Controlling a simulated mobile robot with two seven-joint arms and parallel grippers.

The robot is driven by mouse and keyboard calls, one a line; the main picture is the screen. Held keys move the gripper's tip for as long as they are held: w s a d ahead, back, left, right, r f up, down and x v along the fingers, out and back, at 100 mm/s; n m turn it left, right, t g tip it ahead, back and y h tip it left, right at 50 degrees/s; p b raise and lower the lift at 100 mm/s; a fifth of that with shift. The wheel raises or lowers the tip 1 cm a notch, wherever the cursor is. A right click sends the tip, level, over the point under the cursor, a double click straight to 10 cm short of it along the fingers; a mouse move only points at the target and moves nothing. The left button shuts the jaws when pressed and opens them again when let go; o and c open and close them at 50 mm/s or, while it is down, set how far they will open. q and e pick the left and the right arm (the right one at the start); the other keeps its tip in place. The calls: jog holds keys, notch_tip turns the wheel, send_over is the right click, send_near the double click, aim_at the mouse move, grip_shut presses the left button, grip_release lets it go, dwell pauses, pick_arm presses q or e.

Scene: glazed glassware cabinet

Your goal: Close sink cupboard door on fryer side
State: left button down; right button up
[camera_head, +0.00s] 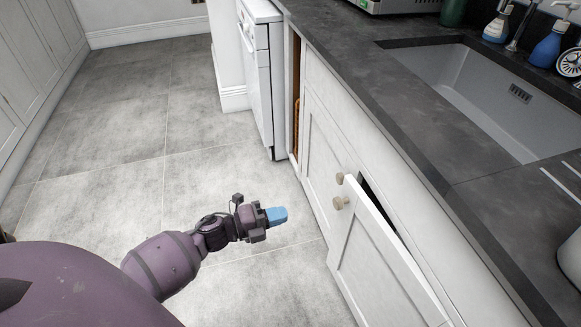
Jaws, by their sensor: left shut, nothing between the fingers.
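The white sink cupboard has two doors below the dark worktop. The nearer door (376,262) stands partly open, with a dark gap along its top edge and a round knob (340,203) near its free upper corner. The farther door (322,165) looks closed, and its knob (340,178) shows just behind the open door's edge. My left gripper (277,215) is shut and empty, with blue fingertips. It is over the floor, to the left of the open door and apart from it. My right gripper is not in view.
The sink (490,92) is set in the dark worktop (360,75), with bottles (552,45) behind it. A white appliance (262,80) stands beyond the cupboard, past a narrow open slot. The grey tiled floor (120,130) to the left is clear.

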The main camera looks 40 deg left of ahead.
pick_arm(q)
jog(key=b+x, duration=0.1)
jog(key=x, duration=1.1)
jog(key=shift+w+b, duration=0.3)
jog(key=shift+b, duration=0.05)
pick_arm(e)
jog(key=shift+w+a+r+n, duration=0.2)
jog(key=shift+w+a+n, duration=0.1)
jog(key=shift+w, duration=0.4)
pick_arm(q)
jog(key=shift+d, duration=0.1)
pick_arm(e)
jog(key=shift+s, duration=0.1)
